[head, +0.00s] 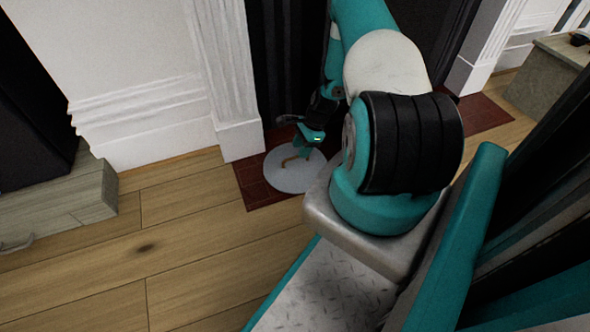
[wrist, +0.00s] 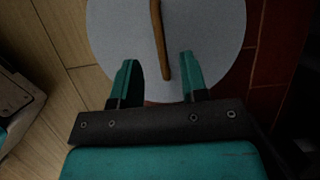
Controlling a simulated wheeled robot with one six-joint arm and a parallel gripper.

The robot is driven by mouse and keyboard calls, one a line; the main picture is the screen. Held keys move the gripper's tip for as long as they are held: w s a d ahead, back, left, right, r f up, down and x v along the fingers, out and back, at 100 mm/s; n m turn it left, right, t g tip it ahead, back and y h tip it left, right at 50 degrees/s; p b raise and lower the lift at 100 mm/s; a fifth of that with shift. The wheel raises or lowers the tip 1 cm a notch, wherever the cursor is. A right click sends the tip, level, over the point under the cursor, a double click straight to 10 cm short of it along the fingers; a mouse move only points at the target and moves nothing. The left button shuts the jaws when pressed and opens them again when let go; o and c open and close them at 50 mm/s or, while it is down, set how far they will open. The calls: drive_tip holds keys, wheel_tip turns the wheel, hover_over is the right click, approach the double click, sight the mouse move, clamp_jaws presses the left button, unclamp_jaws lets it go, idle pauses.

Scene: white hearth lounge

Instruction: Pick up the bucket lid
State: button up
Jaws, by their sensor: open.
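The bucket lid is a round, light grey disc (head: 292,180) with a brown bar-like handle across it. It lies flat on the dark red tiles in front of the white fireplace. In the wrist view the lid (wrist: 110,35) fills the upper middle, and its handle (wrist: 158,40) runs from the top edge down between my fingers. My gripper (head: 303,150) is over the lid, pointing down. In the wrist view my gripper (wrist: 158,65) is open, one finger on each side of the handle's near end. I cannot tell how high the fingertips are above the lid.
The red tile hearth (head: 258,196) borders a wooden plank floor (head: 180,240), which is clear at the left. A white pillar (head: 240,140) stands close left of the lid. A grey bench-like block (head: 60,205) is at the far left, another (head: 550,80) at the upper right.

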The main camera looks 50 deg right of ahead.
sight(295, 157)
drive_tip(key=b+x, duration=0.4)
drive_tip(key=x, duration=0.1)
drive_tip(key=shift+w, duration=0.15)
drive_tip(key=shift+r, duration=0.1)
clamp_jaws()
